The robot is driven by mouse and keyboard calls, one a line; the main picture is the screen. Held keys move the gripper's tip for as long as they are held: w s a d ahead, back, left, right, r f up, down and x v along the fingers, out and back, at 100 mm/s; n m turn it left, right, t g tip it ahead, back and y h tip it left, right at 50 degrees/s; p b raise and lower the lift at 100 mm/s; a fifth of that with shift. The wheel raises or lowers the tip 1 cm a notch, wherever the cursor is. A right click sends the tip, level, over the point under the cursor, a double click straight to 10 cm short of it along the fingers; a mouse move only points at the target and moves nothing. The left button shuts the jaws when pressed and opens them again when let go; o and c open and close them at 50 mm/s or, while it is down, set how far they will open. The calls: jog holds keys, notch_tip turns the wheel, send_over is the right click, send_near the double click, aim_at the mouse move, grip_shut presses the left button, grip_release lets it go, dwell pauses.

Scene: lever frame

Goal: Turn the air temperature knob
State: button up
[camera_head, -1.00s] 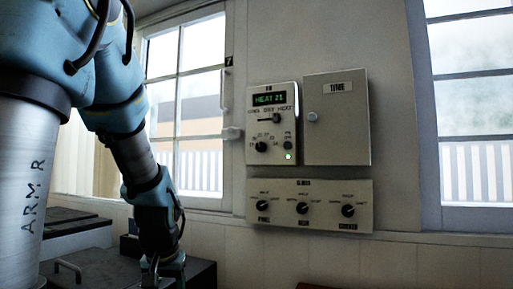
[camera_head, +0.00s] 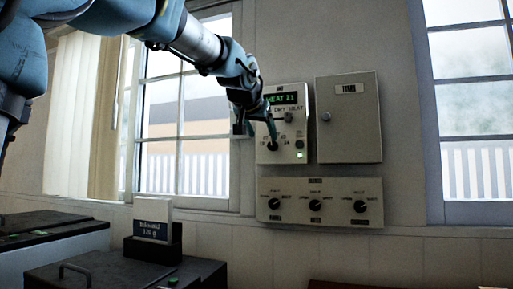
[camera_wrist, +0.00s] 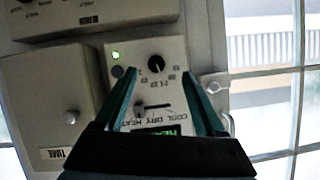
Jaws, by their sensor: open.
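The air temperature knob (camera_head: 272,146) is a small black dial low on the white control panel (camera_head: 308,101), with numbers around it. In the wrist view, turned upside down, the knob (camera_wrist: 157,63) shows between the tips of the two teal fingers. My gripper (camera_head: 271,135) is open at the panel, its tips at the knob in the head view, partly covering it. I cannot tell whether the fingers touch the knob. The green display (camera_head: 281,98) reads heat 21, its left end hidden by my gripper. The mode slider (camera_head: 289,118) sits below it.
A green light (camera_head: 300,155) glows right of the knob. A closed grey box (camera_head: 349,125) is to the right. A panel with three black knobs (camera_head: 318,213) is below. A window latch (camera_wrist: 213,82) is beside the panel. Dark cabinets (camera_head: 110,272) stand at lower left.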

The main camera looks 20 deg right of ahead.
aim_at(272, 145)
jog(key=p+x, duration=0.1)
jog(key=x, duration=0.2)
jog(key=r+p+x, duration=0.1)
jog(key=x, duration=0.2)
jog(key=d+p+x, duration=0.1)
jog(key=x, duration=0.3)
jog(key=shift+r, duration=0.4)
grip_shut()
